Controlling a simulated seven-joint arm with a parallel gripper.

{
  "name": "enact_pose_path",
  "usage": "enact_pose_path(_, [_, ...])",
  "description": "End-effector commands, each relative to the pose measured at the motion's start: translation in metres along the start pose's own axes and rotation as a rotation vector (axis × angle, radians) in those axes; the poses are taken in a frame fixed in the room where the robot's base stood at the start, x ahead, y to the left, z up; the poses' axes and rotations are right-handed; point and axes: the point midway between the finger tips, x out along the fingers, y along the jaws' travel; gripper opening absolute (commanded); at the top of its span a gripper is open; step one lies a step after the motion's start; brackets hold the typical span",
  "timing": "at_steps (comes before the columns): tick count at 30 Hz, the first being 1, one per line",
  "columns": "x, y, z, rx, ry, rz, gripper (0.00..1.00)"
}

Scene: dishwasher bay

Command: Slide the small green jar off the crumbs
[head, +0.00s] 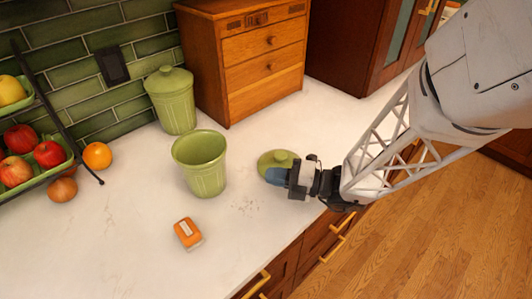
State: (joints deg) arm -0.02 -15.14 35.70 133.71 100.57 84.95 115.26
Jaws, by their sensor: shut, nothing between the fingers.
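An open green jar (203,172) stands upright on the white counter. A second green jar (171,102), with its lid on, stands behind it against the tiled wall. I cannot tell which is the small one. Crumbs (245,208) lie in the open on the counter, to the right and in front of the open jar. A loose green lid (274,158) lies right of the open jar. My gripper (272,177) is shut and empty, low over the counter at the lid's near side. It hides part of the lid; I cannot tell whether they touch.
An orange-and-white sponge-like block (188,233) lies in front of the open jar. A wooden drawer box (262,60) stands behind. A fruit rack (40,160) and an orange (97,155) are at left. The counter's front edge runs below my arm.

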Motion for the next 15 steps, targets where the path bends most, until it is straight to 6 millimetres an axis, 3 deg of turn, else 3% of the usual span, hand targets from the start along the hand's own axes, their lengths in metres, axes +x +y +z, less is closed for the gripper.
enact_pose_path(6, [-0.014, 0.0, 0.0, 0.0, -0.002, 0.0, 0.0])
enact_pose_path(15, [-0.02, 0.0, 0.0, 0.0, -0.001, 0.0, 0.0])
